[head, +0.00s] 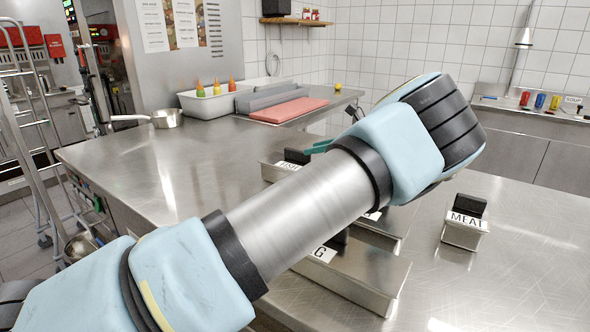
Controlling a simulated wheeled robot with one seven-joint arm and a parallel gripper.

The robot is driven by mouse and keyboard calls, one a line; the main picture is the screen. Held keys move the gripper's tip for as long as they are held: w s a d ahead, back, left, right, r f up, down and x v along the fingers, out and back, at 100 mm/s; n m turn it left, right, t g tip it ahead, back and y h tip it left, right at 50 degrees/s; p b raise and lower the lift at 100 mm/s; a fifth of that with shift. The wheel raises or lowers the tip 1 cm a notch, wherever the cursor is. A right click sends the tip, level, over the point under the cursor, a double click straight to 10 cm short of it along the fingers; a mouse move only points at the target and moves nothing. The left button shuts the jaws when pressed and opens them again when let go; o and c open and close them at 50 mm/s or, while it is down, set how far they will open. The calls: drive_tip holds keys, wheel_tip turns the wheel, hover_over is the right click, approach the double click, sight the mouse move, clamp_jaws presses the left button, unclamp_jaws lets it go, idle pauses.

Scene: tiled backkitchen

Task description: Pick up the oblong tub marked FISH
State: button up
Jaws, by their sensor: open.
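A steel tub (271,172) with a black handle stands near the middle of the steel counter. Its white label is partly covered, and its visible letters look like the end of FISH. My arm crosses in front and hides much of this tub, so its full length does not show. A small teal piece (318,147) sticks out above the arm, just right of the tub's handle; I cannot tell what it belongs to. I cannot make out my gripper; the arm's far end bends away at the right and hides what is behind it.
A long steel tub (365,277) with a label ending in G stands nearer, partly behind my arm. Another tub (391,224) lies between, mostly hidden. A short tub marked MEAT (465,233) stands right. The counter's right front is clear.

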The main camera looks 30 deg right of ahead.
drive_tip(key=shift+x, duration=0.85)
drive_tip(key=p+x, duration=0.3)
drive_tip(key=x, duration=0.2)
drive_tip(key=shift+a+r, duration=0.1)
drive_tip(key=shift+r, duration=0.1)
drive_tip(key=shift+w+a+f, duration=0.1)
drive_tip(key=shift+w+f, duration=0.05)
drive_tip(key=shift+f, duration=0.05)
drive_tip(key=shift+c, duration=0.2)
clamp_jaws()
drive_tip(key=shift+r, duration=0.1)
